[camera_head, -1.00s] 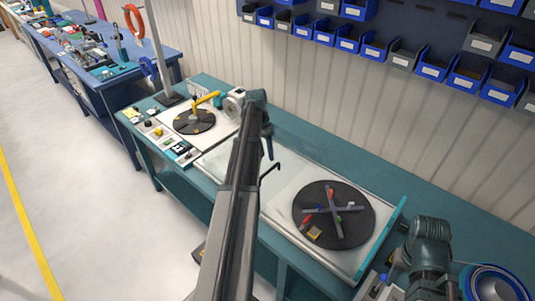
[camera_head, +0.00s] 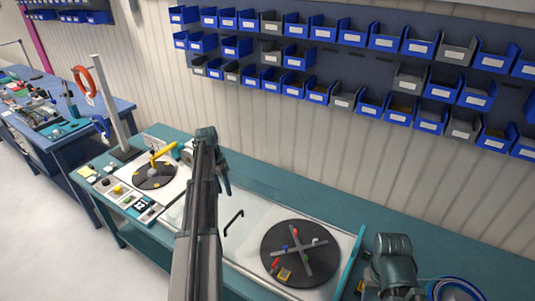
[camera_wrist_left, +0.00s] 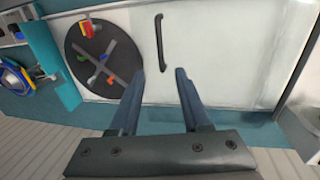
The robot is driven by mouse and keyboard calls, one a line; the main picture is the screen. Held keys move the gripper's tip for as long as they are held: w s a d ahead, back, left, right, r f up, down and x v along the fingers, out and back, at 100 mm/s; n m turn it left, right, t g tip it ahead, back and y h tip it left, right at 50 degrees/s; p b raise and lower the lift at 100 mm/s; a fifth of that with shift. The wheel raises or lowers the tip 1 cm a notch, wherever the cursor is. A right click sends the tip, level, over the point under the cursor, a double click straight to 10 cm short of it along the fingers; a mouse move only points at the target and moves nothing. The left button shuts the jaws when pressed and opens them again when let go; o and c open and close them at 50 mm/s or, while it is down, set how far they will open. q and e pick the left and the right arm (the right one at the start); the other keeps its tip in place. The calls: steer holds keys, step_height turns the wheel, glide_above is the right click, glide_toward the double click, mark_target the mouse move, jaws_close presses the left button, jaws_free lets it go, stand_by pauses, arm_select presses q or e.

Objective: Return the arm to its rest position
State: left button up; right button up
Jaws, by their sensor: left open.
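My left arm (camera_head: 197,220) comes up from the bottom of the head view and reaches out over the workbench. Its gripper (camera_head: 226,186) hangs over the back part of the bench. In the left wrist view the two fingers of my left gripper (camera_wrist_left: 160,82) are apart, with nothing between them. A teal jointed part (camera_head: 392,262), similar to my left wrist and probably my right arm, shows at the lower right. Its fingers cannot be made out.
A dark turntable (camera_head: 300,253) with a grey cross and small coloured pieces lies right of my left arm. A smaller turntable (camera_head: 154,176) with a yellow arm stands left. Blue bins (camera_head: 388,38) line the wall.

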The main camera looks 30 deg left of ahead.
arm_select(q)
steer(key=s+d+f+m+g+y+b, duration=0.1)
steer(key=d+f+b, duration=0.3)
steer(key=d, duration=1)
steer(key=s+d+f+m+y+b, duration=0.1)
steer(key=d+f+b, duration=0.2)
steer(key=d, duration=1.2)
steer(key=s+d+f+b, duration=0.3)
steer(key=s+d, duration=0.3)
steer(key=d, duration=0.3)
steer(key=s+d+f+m+y+b, duration=0.1)
steer(key=s+d+f+b, duration=0.2)
steer(key=s+d, duration=0.4)
steer(key=d, duration=0.2)
steer(key=shift+s+d+t, duration=0.25)
steer(key=shift+d+t, duration=0.05)
steer(key=shift+t, duration=0.1)
steer(key=shift+f, duration=0.1)
